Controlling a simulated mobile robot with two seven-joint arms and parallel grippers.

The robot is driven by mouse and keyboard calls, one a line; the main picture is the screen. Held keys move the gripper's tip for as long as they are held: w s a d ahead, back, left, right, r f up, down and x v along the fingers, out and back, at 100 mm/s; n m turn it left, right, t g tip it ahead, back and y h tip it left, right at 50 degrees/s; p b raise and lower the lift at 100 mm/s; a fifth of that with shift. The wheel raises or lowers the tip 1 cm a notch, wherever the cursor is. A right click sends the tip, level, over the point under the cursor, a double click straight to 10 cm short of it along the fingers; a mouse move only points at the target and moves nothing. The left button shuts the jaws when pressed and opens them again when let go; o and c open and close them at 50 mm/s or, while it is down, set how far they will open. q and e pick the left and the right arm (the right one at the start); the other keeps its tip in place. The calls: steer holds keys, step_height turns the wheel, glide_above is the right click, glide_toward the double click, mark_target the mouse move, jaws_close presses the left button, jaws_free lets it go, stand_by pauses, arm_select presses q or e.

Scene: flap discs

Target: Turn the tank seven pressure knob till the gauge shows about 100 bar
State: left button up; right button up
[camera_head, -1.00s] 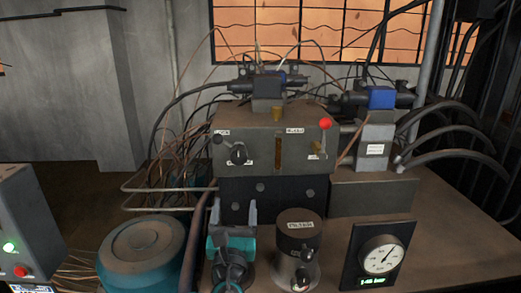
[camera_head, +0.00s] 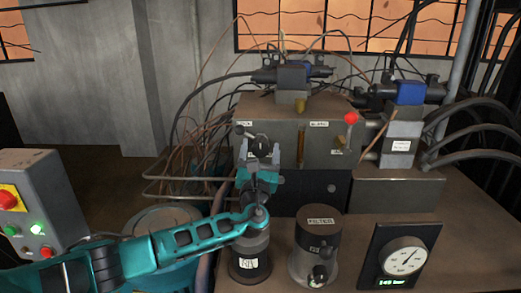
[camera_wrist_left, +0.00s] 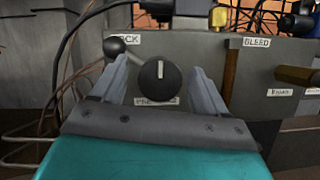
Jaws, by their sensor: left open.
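The black pressure knob (camera_wrist_left: 159,83) with a light pointer line sits on the front of the grey-brown tank box (camera_head: 325,135), above a label partly reading "PRE". In the left wrist view it shows between the two fingers of my open left gripper (camera_wrist_left: 160,80). In the head view my left gripper (camera_head: 262,155) reaches up in front of the box and partly covers the knob. I cannot tell whether the fingers touch it. The round white gauge (camera_head: 404,261) stands at the lower right, with a green digital readout (camera_head: 389,282) of about 145 bar. My right gripper is not in view.
A ball-ended lock lever (camera_wrist_left: 115,45) is close by the left finger. A red-knobbed lever (camera_head: 351,118) and bleed fitting (camera_wrist_left: 296,75) lie to the right. A filter cylinder (camera_head: 314,245) stands in front. A control box (camera_head: 40,205) is at the left.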

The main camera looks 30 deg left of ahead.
arm_select(q)
steer(key=shift+w+a+r, duration=0.1)
steer(key=shift+w, duration=0.1)
steer(key=c, duration=1)
